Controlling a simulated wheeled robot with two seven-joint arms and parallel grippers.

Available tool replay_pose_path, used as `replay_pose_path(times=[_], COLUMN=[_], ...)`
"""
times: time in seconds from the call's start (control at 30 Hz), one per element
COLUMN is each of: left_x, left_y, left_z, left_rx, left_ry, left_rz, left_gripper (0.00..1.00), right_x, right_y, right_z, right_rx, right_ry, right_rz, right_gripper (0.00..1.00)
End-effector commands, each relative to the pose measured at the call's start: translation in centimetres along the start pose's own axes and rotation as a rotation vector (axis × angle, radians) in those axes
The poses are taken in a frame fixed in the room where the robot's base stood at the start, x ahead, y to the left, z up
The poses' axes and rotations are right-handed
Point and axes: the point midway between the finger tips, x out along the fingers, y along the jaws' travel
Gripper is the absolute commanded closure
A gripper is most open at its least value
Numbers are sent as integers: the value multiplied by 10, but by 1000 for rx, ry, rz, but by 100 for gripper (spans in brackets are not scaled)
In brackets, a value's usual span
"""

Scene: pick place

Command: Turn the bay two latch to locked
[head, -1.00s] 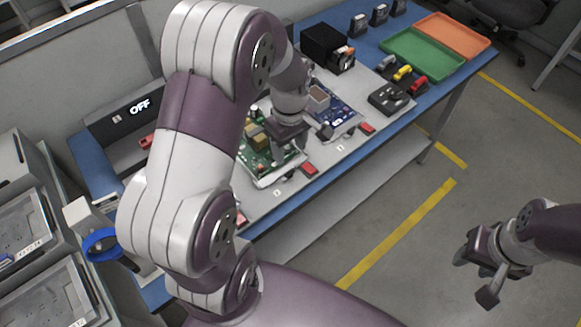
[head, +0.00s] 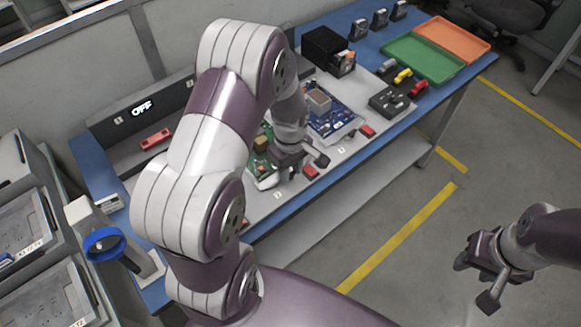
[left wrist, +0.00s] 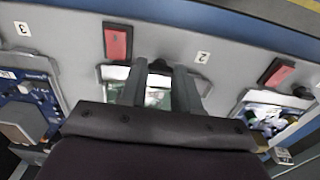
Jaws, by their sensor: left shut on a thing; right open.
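The bay two latch, a small black knob (left wrist: 160,66), sits at the front edge of the bay next to the label 2 (left wrist: 202,57) in the left wrist view. My left gripper (left wrist: 159,80) has its two fingers on either side of the knob and is shut on it. My right gripper (head: 475,281) is open and empty above the floor.
A blue board (head: 335,122) lies in the neighbouring bay. A black box (head: 322,46), a dark block with knobs (head: 390,102), a green tray (head: 424,58) and an orange tray (head: 452,38) stand further right. A blue-ringed device (head: 103,243) stands at left.

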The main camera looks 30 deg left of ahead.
Motion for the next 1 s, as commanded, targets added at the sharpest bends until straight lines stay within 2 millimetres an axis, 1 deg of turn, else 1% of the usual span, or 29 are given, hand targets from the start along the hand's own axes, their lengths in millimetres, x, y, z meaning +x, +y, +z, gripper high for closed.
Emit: replay_pose_path(times=[0.17,0.37,0.57,1.0], left_x=[-1,-2,-3,-3], left_y=[0,0,0,1], left_z=[0,0,0,-1], left_rx=[23,116,280,698], left_ry=[0,0,0,1], left_rz=[0,0,0,0], left_gripper=[99,99,99,99], right_x=[-2,-9,-20,-40], right_y=[0,0,0,0], right_z=[0,-1,-2,-5], right_rx=[0,0,0,0], right_ry=[0,0,0,0], right_rz=[0,0,0,0], right_gripper=[57,57,57,57])
